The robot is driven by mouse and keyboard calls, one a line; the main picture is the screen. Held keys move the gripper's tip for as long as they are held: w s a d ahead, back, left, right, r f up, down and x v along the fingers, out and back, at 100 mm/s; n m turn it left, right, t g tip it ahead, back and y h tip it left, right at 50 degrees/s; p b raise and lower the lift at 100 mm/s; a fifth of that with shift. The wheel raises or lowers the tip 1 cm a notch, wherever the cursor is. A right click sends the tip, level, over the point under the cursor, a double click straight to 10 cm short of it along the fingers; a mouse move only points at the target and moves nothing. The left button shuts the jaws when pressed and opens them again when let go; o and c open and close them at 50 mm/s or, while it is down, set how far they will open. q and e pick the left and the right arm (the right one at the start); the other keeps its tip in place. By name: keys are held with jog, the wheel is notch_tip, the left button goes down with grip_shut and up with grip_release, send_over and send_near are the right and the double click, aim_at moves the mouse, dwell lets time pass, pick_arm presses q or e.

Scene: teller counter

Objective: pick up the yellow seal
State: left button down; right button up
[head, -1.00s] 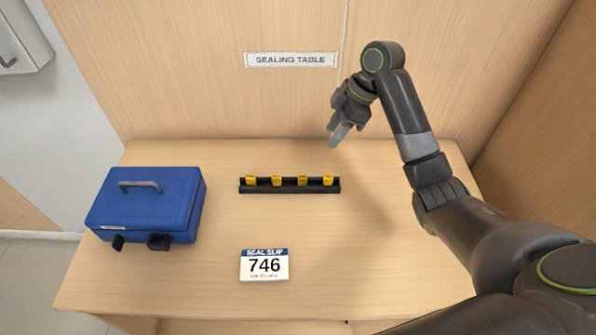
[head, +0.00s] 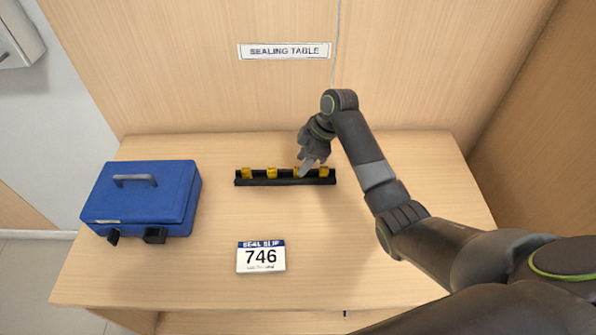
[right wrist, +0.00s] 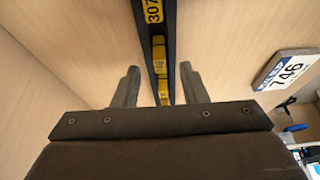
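Several yellow seals stand in a row in a black rack (head: 285,182) on the table; the leftmost seal (head: 247,173) and second seal (head: 271,173) show clearly in the head view. My right gripper (head: 306,172) is over the right part of the rack and partly covers the third seal (head: 297,169). The rightmost seal (head: 324,173) is just right of it. In the right wrist view the open fingers (right wrist: 160,70) lie either side of the rack, with a seal (right wrist: 159,58) between their tips. Another seal (right wrist: 152,10) reads 307. My left gripper is not in view.
A blue case (head: 142,198) with a handle stands at the table's left. A seal slip (head: 261,257) reading 746 lies in front of the rack. A wall sign (head: 284,50) reads SEALING TABLE. The table's right side is clear below my arm.

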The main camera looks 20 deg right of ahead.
jog(key=shift+x, duration=1.25)
grip_shut()
